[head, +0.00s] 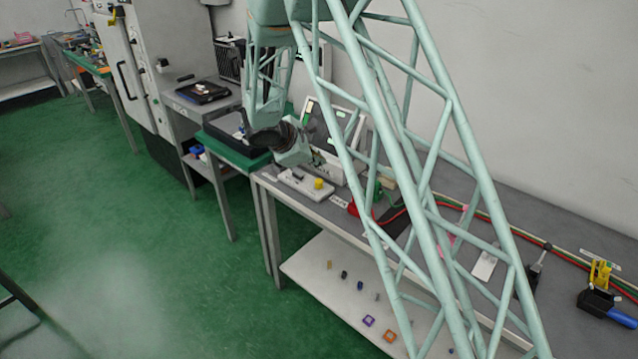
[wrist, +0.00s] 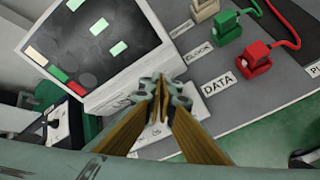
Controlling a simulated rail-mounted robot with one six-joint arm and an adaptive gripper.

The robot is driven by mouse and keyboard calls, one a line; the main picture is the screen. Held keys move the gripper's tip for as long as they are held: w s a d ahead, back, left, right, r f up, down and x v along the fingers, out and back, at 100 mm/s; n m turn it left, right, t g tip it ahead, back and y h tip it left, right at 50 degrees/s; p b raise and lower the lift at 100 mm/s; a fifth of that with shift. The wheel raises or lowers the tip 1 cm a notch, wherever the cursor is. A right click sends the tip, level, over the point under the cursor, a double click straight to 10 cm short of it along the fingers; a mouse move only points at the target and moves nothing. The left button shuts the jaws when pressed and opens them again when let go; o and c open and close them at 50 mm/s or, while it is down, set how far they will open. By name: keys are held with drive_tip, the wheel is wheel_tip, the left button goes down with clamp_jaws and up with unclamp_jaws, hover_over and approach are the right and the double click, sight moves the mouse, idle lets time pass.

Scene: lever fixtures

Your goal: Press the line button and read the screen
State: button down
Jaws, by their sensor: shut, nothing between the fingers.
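A lit screen (head: 325,125) in a pale housing stands on the bench against the wall. In the wrist view the screen (wrist: 95,45) shows pale green blocks on dark grey, with a cream, green and red strip along one edge. My gripper (head: 308,160) is close above and behind the box, in front of the screen. In the wrist view my gripper (wrist: 160,88) is shut and empty, its fingers covering part of a white panel. I cannot tell whether it touches anything.
Red (wrist: 255,57) and green (wrist: 226,30) plugs with cables stand beside the screen, near a "DATA" label (wrist: 217,84). Small parts lie on the lower shelf (head: 325,255).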

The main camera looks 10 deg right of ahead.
sight(319, 181)
wheel_tip(319, 181, down, 2)
drive_tip(key=shift+f+b, duration=0.25)
drive_tip(key=shift+b, duration=0.2)
drive_tip(key=shift+f+b, duration=1.1)
drive_tip(key=shift+f+b, duration=1.1)
drive_tip(key=shift+b, duration=0.2)
idle(2.1)
drive_tip(key=shift+r, duration=0.2)
idle(0.3)
drive_tip(key=shift+r+p, duration=0.4)
drive_tip(key=shift+r, duration=0.45)
drive_tip(key=shift+r+p, duration=1.2)
drive_tip(key=shift+r, duration=1.3)
